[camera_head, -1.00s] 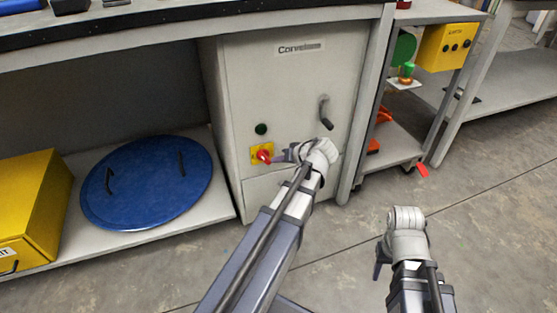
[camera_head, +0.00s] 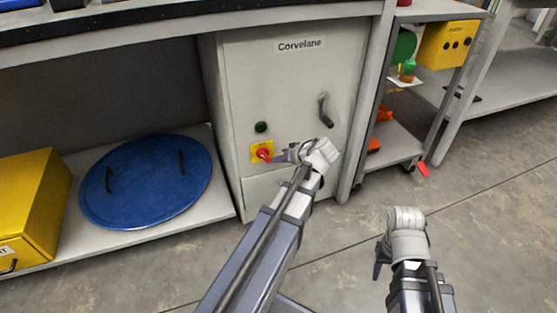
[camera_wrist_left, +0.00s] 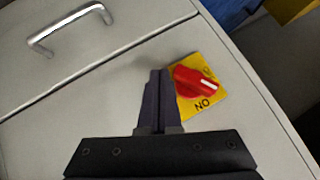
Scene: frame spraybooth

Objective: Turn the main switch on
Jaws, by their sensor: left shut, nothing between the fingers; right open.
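The main switch is a red rotary knob (camera_head: 263,154) on a yellow plate, low on the pale grey Corvelane cabinet. In the left wrist view the knob (camera_wrist_left: 192,83) has a white mark pointing right in the picture, and the plate's ON lettering (camera_wrist_left: 202,103) appears upside down. My left gripper (camera_head: 275,158) is shut and empty. Its fingertips (camera_wrist_left: 158,75) lie just left of the knob in the wrist view, very close; I cannot tell whether they touch. My right gripper (camera_head: 379,265) is open, off to the right above the floor, away from the cabinet.
A dark green button (camera_head: 261,127) sits above the switch, and a lever handle (camera_head: 325,112) is to its right. A silver handle (camera_wrist_left: 70,28) shows in the wrist view. A blue lid (camera_head: 148,183) and yellow box (camera_head: 38,210) lie on the left shelf.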

